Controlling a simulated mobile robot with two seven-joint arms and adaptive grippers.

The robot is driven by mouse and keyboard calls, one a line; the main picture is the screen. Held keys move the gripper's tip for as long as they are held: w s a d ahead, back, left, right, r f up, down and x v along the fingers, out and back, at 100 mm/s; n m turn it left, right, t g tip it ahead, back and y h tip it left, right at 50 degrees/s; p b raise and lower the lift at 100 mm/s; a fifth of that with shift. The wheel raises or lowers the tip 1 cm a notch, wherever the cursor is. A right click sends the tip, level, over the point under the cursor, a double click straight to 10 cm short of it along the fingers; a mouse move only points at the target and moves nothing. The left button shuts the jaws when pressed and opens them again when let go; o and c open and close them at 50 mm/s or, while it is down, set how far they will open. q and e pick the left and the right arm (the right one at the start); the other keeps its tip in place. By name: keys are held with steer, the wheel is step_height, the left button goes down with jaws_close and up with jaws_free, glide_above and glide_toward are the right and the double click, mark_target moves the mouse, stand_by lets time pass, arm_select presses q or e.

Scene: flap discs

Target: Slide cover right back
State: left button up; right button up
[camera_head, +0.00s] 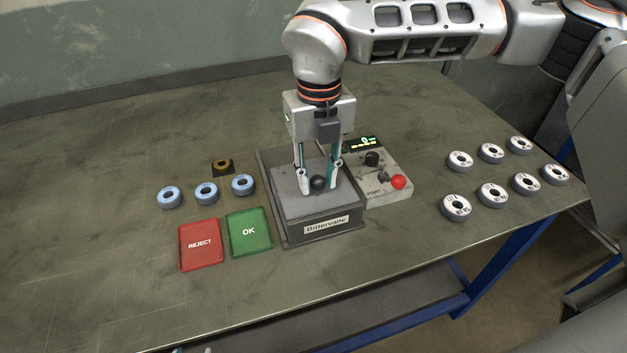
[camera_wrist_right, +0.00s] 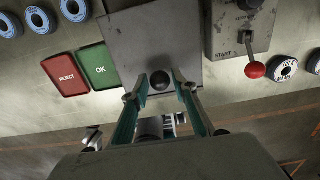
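The cover is a flat grey metal lid (camera_head: 288,204) with a round black knob (camera_head: 318,183), on a grey machine base labelled "Bittervane" (camera_head: 326,225). In the right wrist view the lid (camera_wrist_right: 140,35) and knob (camera_wrist_right: 160,80) lie just beyond the fingertips. My right gripper (camera_head: 319,188) points down over the lid, its teal fingers on either side of the knob with visible gaps. It looks open and holds nothing. The lid hides what is under it. Only small tips, probably of my left gripper, show at the bottom edge of the head view.
A control box (camera_head: 378,181) with a display and a red-ended lever (camera_head: 398,182) adjoins the machine's right side. Left are a red REJECT tray (camera_head: 201,257), a green OK tray (camera_head: 249,248), blue discs (camera_head: 206,193) and a dark square holder (camera_head: 223,167). Several white discs (camera_head: 492,195) lie right.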

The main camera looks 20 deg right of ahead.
mark_target(311, 162)
steer(key=shift+c, duration=1.3)
steer(key=shift+w+a, duration=0.1)
steer(key=shift+w, duration=1.95)
steer(key=shift+w+a+p, duration=0.2)
steer(key=shift+w+p, duration=0.4)
steer(key=shift+w, duration=4.4)
steer(key=o, duration=0.9)
steer(key=shift+f, duration=0.1)
steer(key=shift+c, duration=0.2)
arm_select(q)
steer(key=shift+r, duration=0.65)
steer(key=shift+w+r, duration=0.1)
steer(key=r+p, duration=0.1)
steer(key=p, duration=0.1)
steer(key=a+r+p, duration=0.1)
steer(key=p, duration=0.1)
steer(key=r+p, duration=0.2)
steer(key=shift+s+a, duration=0.25)
steer(key=shift+s, duration=0.05)
arm_select(e)
step_height(311, 162, up, 8)
